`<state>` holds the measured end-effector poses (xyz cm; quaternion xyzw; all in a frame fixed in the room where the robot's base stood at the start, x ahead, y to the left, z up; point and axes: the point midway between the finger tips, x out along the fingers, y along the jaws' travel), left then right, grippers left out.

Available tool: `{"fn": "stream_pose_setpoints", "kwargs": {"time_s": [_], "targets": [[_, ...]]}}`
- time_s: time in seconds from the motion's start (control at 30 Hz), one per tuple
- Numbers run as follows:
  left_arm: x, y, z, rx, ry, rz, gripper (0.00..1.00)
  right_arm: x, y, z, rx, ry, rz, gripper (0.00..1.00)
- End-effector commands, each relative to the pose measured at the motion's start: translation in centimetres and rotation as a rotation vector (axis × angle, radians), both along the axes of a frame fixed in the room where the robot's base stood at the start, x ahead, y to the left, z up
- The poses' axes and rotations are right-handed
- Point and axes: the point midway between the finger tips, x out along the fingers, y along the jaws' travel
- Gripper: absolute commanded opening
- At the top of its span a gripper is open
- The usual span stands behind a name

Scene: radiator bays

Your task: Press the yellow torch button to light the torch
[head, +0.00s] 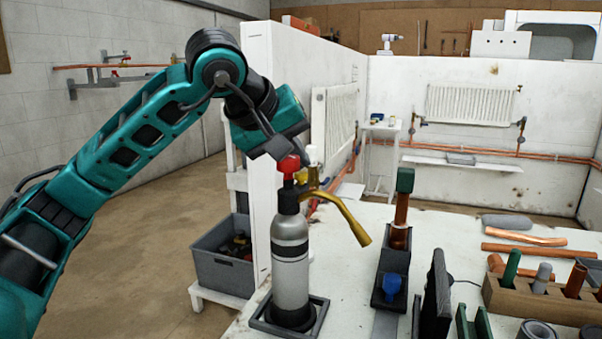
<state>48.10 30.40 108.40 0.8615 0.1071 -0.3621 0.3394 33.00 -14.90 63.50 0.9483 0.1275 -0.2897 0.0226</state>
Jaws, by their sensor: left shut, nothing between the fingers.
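The torch stands upright on the bench, with a grey and silver cylinder (291,262) in a dark square tray (259,321). Its brass nozzle (348,222) curves down to the right. A red knob (289,164) sits on top, with a small white piece (313,155) just right of it. A yellow patch (300,177) shows beside the red knob; I cannot tell for sure that it is the button. My left gripper (277,149) is shut and empty, pointing down right above the torch head, close to the red knob. Whether it touches is unclear. No flame shows at the nozzle.
A holder with a green-topped copper tube (401,207) and a blue knob (391,284) stands right of the torch. A wooden tool block (540,300) and copper pipes (537,250) lie further right. A white partition (260,130) rises behind my gripper. A grey crate (222,266) sits left.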

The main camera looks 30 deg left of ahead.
Motion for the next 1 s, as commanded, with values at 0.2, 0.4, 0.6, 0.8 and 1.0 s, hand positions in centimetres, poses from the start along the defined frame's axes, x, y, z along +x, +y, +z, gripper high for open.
{"fn": "stream_pose_setpoints", "kwargs": {"time_s": [0.2,0.4,0.6,0.8,1.0], "targets": [[-0.01,-0.01,-0.35,0.0,0.001,0.0,0.0,-0.01,-0.08,-0.24,-0.003,-0.001,0.002,0.58],[-0.02,-0.03,-0.68,0.001,0.003,-0.001,0.0,0.01,-0.08,-0.4,-0.003,-0.001,0.002,0.58],[-0.02,-0.05,-0.87,0.001,0.006,-0.001,0.0,0.01,-0.08,-0.45,-0.003,-0.001,0.002,0.58],[-0.04,-0.07,-0.89,0.002,0.008,-0.002,0.0,0.02,-0.08,-0.42,-0.002,-0.001,0.002,0.58],[-0.03,-0.08,-0.04,0.002,0.008,-0.002,0.0,0.01,-0.07,0.42,-0.002,-0.001,0.002,0.58]]}}
